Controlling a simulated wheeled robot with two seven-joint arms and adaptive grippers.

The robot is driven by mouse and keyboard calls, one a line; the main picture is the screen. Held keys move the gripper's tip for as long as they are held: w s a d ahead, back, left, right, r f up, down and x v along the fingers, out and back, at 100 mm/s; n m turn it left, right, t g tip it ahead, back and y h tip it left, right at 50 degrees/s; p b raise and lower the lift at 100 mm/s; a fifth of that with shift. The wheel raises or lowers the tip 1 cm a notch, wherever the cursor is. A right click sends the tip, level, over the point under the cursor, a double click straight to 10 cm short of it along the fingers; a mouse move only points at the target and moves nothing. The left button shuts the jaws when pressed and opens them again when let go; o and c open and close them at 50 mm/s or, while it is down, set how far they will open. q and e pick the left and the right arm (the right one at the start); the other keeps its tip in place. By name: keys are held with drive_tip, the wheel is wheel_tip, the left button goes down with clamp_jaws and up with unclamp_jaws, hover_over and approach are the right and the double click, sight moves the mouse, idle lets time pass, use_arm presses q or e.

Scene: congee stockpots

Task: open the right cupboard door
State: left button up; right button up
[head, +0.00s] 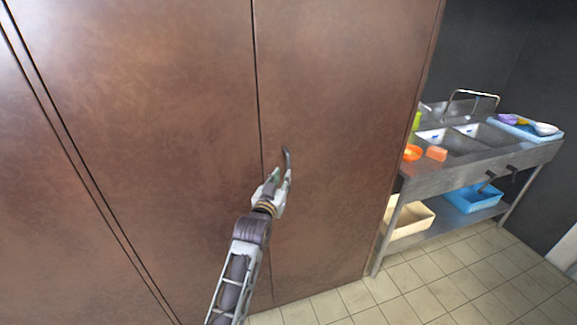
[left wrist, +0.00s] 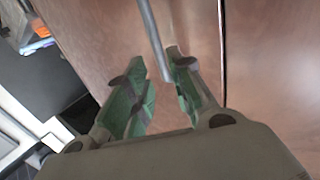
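The right cupboard door (head: 340,110) is a tall brown panel, shut flush along a dark vertical seam with the panel to its left. Its slim grey handle (head: 287,158) stands near that seam; it also shows in the left wrist view as a metal bar (left wrist: 153,40). My left gripper (head: 281,177) is at the handle's lower part. In the left wrist view its green-padded fingers (left wrist: 160,95) are apart, and the bar's visible end lies between them, closer to the right finger. I cannot tell whether they touch. My right gripper is not in view.
Another brown panel (head: 150,100) adjoins on the left. To the right stands a metal sink counter (head: 440,180) with orange items and a blue tray on top. A cream bin (head: 412,220) and a blue bin (head: 472,198) sit on its lower shelf. Tiled floor (head: 450,280) in front is clear.

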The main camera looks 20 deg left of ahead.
sight(288, 167)
use_arm(q)
drive_tip(key=shift+w+p, duration=0.45)
drive_tip(key=shift+w, duration=3.7)
clamp_jaws()
